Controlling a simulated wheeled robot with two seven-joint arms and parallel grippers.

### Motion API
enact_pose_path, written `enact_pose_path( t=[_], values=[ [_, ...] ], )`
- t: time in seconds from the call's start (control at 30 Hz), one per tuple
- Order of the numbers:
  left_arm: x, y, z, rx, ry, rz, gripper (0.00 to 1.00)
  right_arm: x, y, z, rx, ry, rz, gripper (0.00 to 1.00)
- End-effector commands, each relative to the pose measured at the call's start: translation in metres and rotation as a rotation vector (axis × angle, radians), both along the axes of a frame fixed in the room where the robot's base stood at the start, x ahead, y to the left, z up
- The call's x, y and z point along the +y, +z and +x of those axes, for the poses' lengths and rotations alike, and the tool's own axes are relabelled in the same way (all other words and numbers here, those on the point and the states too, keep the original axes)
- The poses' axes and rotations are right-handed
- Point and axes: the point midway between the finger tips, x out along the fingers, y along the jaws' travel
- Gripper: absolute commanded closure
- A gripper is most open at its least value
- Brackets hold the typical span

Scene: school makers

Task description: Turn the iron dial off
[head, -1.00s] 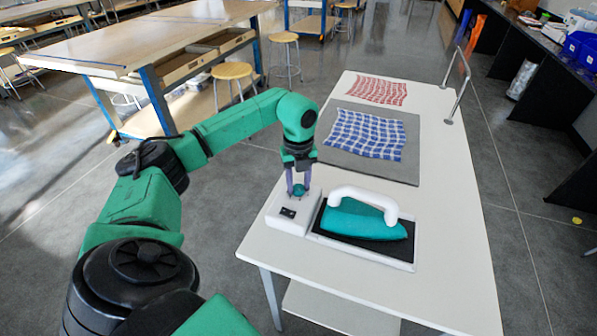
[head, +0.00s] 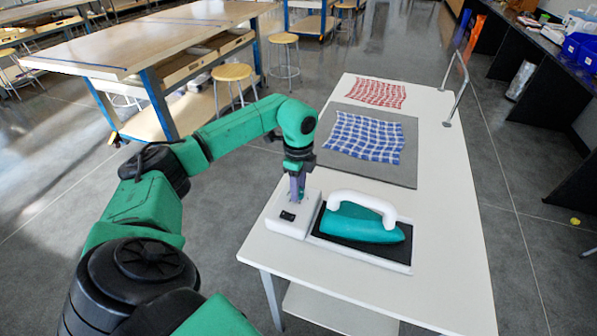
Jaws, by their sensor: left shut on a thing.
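The iron (head: 360,222), teal with a white handle, rests on a black plate in a white base (head: 370,257) on the white table. A white control box (head: 287,222) with a small black switch (head: 287,216) joins the base's left side. My left gripper (head: 297,196) points down over the box's top, its fingers shut on the dial there. The dial is now almost wholly hidden by the fingers. My right gripper is not in view.
A blue checked cloth (head: 364,136) lies on a grey mat (head: 400,177) behind the iron. A red checked cloth (head: 378,92) lies farther back. A metal rail (head: 458,88) stands on the table's back right edge. The table's right side is clear.

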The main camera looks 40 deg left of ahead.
Motion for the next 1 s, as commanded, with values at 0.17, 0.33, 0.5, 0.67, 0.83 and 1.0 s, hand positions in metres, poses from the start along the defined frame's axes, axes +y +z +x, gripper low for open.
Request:
enact_pose_path(
  t=[0.17, 0.33, 0.5, 0.67, 0.83, 1.0],
  values=[
    [0.0019, 0.0043, 0.0029, -0.013, 0.071, 0.001, 1.00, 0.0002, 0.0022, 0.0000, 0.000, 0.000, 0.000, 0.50],
    [0.0019, 0.0040, 0.0029, -0.013, 0.103, 0.001, 1.00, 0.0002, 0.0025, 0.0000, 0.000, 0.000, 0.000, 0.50],
    [0.0019, 0.0038, 0.0028, -0.013, 0.110, 0.001, 1.00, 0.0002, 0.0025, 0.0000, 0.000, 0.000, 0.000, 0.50],
    [0.0019, 0.0037, 0.0027, -0.012, 0.110, 0.001, 1.00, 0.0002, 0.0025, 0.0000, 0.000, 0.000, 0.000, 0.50],
    [0.0017, 0.0033, 0.0024, -0.011, 0.109, 0.002, 0.28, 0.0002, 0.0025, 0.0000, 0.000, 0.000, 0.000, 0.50],
    [0.0009, 0.0018, 0.0013, -0.006, 0.107, 0.001, 0.28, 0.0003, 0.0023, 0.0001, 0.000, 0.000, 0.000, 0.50]
  ],
)
